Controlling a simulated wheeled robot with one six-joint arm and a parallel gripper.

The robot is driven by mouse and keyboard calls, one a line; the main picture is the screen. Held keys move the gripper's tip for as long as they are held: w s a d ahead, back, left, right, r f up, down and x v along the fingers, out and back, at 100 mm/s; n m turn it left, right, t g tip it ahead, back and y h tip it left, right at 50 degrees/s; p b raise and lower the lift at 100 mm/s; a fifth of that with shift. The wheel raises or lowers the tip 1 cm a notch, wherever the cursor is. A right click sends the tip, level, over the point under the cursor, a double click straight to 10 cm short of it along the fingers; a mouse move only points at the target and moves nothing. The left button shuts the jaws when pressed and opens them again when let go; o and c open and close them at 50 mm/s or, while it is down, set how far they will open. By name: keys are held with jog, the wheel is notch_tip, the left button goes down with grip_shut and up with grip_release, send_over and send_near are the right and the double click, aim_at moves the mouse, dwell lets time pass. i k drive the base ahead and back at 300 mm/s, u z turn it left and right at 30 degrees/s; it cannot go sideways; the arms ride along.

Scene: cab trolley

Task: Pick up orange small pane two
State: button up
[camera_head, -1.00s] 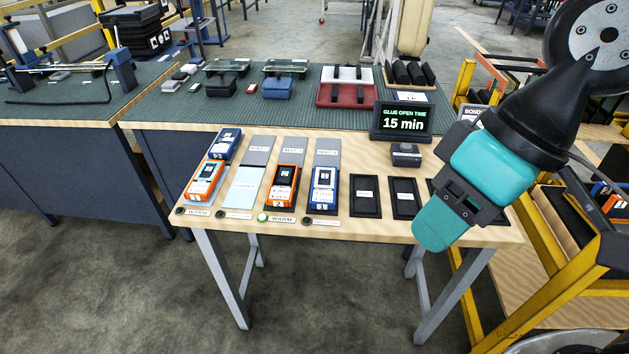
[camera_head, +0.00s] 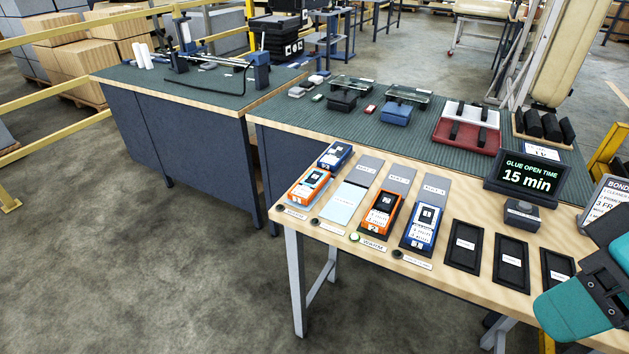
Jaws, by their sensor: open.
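An orange unit marked 2 (camera_head: 381,213) lies on the wooden front strip of the bench, on the third station from the left, above a glowing green button. It has a dark pane with a white label on top. Another orange unit (camera_head: 310,185), marked 1, lies at the far left, and a blue unit marked 1 (camera_head: 422,225) lies just right of the orange 2. My gripper (camera_head: 580,300) is at the lower right edge, partly cut off, open, well apart from the orange unit 2. I see nothing held in it.
Several empty black trays (camera_head: 465,246) lie between the units and my gripper. A glue timer display (camera_head: 527,177) reading 15 min stands behind them. A second blue unit (camera_head: 335,156) and a pale blue mat (camera_head: 344,203) are at the left. Open floor lies in front.

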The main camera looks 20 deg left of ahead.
aim_at(379, 215)
jog(key=u, duration=1.2)
jog(key=i, duration=0.8)
jog(key=z, duration=0.95)
